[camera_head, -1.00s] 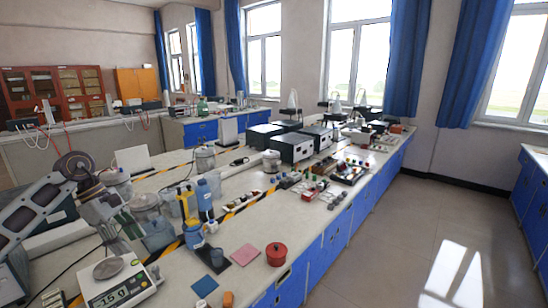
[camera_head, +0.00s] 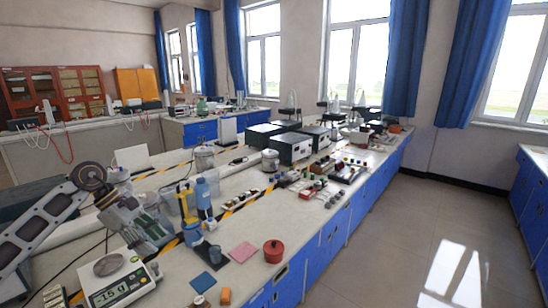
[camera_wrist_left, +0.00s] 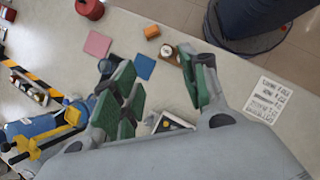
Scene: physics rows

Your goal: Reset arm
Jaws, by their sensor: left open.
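My left gripper (camera_head: 160,232) shows at the left of the head view. Its arm comes in from the left over the lab bench. The jaws are open. My right gripper is in neither view.
A blue and yellow dispenser (camera_head: 190,222) and a blue bottle (camera_head: 203,197) stand right of the gripper. Blue (camera_head: 203,282) and pink (camera_head: 243,252) squares, an orange block (camera_head: 225,296) and a red pot (camera_head: 274,251) lie near the front edge. Some bench top between them is clear.

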